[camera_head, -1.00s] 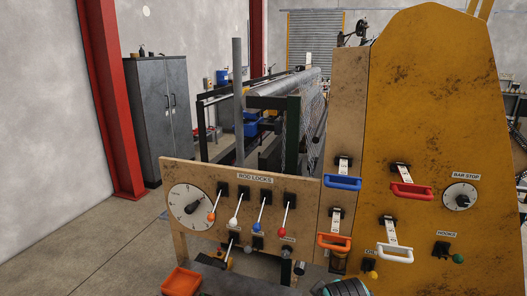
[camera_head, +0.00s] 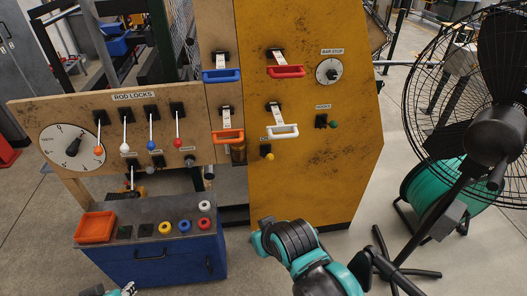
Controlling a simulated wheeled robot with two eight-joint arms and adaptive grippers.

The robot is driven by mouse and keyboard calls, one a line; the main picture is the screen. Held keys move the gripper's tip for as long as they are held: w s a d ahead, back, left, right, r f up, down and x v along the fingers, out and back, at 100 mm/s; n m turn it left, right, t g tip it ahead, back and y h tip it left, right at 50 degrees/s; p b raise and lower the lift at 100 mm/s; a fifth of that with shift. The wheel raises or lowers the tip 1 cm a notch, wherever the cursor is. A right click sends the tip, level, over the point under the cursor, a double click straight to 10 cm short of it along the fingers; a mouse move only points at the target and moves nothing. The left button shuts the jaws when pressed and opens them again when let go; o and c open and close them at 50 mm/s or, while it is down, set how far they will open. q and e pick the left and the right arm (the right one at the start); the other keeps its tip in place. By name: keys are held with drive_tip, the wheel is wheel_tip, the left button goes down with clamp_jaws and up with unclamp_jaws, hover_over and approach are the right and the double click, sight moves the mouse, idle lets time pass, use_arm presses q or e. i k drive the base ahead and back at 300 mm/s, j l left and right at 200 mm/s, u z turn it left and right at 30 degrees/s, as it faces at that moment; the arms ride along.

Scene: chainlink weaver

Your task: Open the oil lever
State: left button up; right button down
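The lever's exact tilt is too small to judge. A teal and black section of my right arm (camera_head: 290,245) shows at the bottom middle, below the panel and apart from the lever. A small teal piece of my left arm (camera_head: 128,290) shows at the bottom left edge. No fingertips of either gripper can be made out.
Blue and red handles (camera_head: 221,75) (camera_head: 286,71) and an orange handle (camera_head: 227,136) surround the panel's upper part. A blue cabinet (camera_head: 165,260) with buttons stands lower left. A black fan (camera_head: 490,130) stands at right.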

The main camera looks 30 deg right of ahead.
sight(269, 157)
drive_tip(key=i+j+z, duration=0.15)
drive_tip(key=z, duration=1.05)
